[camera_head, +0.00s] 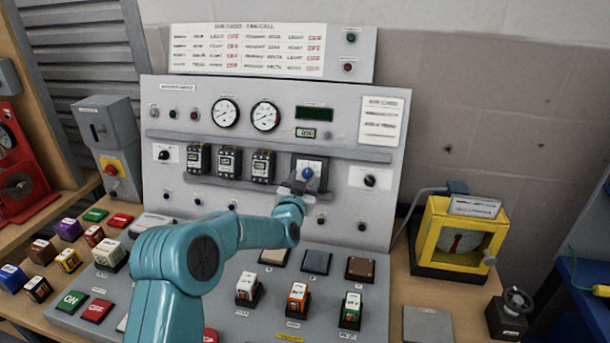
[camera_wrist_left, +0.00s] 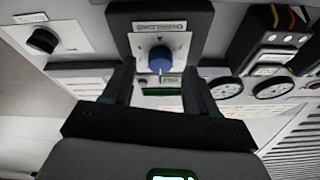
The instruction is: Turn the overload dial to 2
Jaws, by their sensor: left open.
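The overload dial is a blue knob (camera_head: 307,173) on a white plate in a dark housing (camera_head: 318,159), on the upright grey panel. In the left wrist view the blue knob (camera_wrist_left: 160,58) shows a pale pointer mark, with a white label above it; the numbers are too small to read. My left gripper (camera_head: 297,183) is in front of the knob. In the left wrist view my left gripper (camera_wrist_left: 158,75) is open, with one finger on each side of the knob. I cannot tell whether the fingers touch it. My right gripper is not in view.
Black selector knobs (camera_head: 369,181) (camera_head: 163,154) sit on white plates to either side. Several relay modules (camera_head: 229,161) stand on the rail left of the dial. Two gauges (camera_head: 265,116) are above. A yellow tester box (camera_head: 459,237) stands at right. Coloured blocks (camera_head: 248,289) are on the sloping desk.

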